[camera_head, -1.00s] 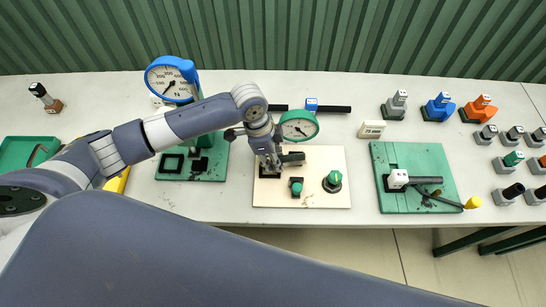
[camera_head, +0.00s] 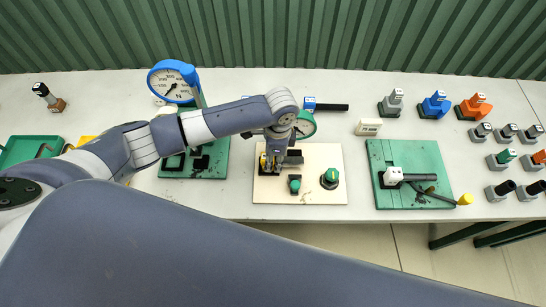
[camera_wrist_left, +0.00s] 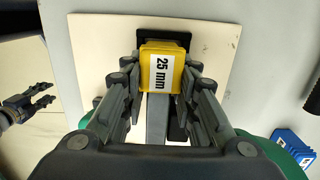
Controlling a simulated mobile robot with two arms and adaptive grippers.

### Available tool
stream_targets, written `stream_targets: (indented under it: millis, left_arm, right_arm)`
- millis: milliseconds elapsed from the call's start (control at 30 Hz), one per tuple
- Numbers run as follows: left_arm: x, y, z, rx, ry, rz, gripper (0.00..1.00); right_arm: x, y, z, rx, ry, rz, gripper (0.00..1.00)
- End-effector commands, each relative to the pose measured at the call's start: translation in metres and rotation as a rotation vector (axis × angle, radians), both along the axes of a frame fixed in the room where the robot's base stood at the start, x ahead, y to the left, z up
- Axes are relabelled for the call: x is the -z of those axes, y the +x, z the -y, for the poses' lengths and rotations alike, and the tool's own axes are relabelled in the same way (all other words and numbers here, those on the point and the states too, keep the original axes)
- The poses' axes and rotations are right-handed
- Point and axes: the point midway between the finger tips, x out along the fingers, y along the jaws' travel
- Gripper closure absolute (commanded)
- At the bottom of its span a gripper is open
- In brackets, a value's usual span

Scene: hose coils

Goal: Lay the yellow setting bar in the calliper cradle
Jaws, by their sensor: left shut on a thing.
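My left gripper (camera_head: 271,165) is over the cream board (camera_head: 322,188) that carries the green-rimmed dial gauge (camera_head: 306,124). It is shut on the yellow setting bar (camera_wrist_left: 164,70), whose white label reads "25 mm" in the left wrist view. A little of the bar's yellow also shows in the head view (camera_head: 263,161). In the left wrist view a black block (camera_wrist_left: 189,44) lies just beyond and under the bar; I cannot tell if they touch. The calliper cradle cannot be made out clearly behind the gripper. My right gripper (camera_wrist_left: 43,101) shows at the left wrist view's left edge, open and empty.
Green knobs (camera_head: 331,177) and (camera_head: 294,185) stand on the board's front part. A green plate with a blue dial gauge (camera_head: 172,84) is to the left. Another green plate (camera_head: 415,155) with a yellow-tipped lever is to the right.

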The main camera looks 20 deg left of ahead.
Motion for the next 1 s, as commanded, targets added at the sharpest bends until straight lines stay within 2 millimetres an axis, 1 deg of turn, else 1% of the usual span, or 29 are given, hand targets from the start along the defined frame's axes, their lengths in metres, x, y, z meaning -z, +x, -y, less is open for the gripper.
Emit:
stream_targets:
  millis: [400,1000]
  left_arm:
    - [-0.0004,0.0007,0.0005,0.000,-0.004,0.002,1.00]
    - [0.0064,0.0007,0.0009,0.001,-0.004,0.003,1.00]
  right_arm:
    - [0.0004,0.0004,-0.0003,0.000,0.000,0.000,0.60]
    - [0.0036,0.0007,-0.0003,0.000,0.000,0.001,0.60]
